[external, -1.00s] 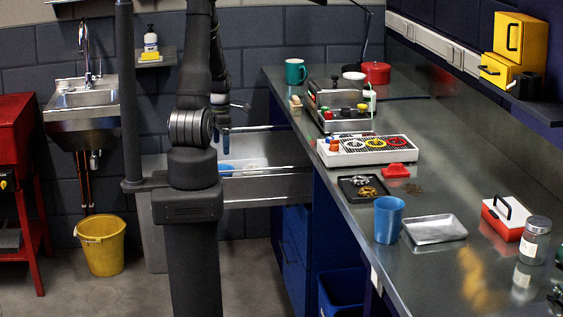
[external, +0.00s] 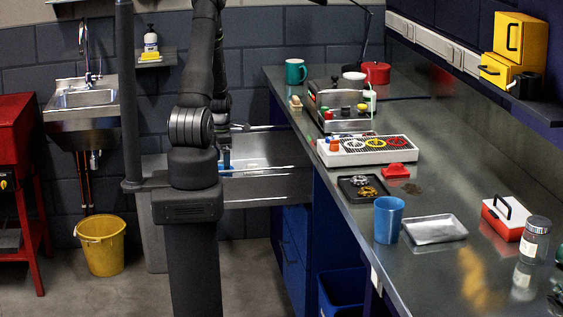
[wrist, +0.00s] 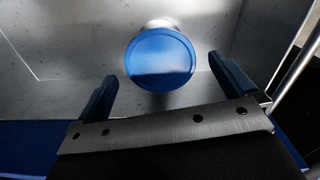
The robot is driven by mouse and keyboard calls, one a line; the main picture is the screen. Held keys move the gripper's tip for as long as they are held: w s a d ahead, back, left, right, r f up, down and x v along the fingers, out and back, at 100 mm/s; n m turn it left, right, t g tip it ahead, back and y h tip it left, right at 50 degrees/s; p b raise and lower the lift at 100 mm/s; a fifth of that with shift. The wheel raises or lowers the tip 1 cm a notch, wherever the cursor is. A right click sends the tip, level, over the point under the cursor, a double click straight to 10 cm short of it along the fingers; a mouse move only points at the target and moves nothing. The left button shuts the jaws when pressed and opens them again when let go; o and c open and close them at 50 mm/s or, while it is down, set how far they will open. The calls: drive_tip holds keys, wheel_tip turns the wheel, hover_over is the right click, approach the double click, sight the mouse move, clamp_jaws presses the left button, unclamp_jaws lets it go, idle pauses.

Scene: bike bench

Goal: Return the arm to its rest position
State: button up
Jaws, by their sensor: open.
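My gripper (wrist: 162,70) is open in the wrist view, its two dark blue fingers spread wide with nothing between the pads. A round blue-topped object (wrist: 160,60) with a pale side lies beyond the fingertips, on a grey metal surface. I cannot tell the height gap between them. In the external view my gripper (external: 226,158) hangs low over the open metal drawer (external: 275,187), left of the bench. My own arm partly hides it. Blue also shows in the drawer just below it, mostly hidden.
The steel bench (external: 440,285) stands right of the drawer, with a blue cup (external: 389,220), an empty tray (external: 436,229) and a white rack (external: 367,151) on it. A sink (external: 84,98) and yellow bucket (external: 102,245) are at the left.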

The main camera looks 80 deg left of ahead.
sight(222, 168)
drive_tip(key=shift+f, duration=2.7)
wheel_tip(222, 168, up, 26)
idle(1.8)
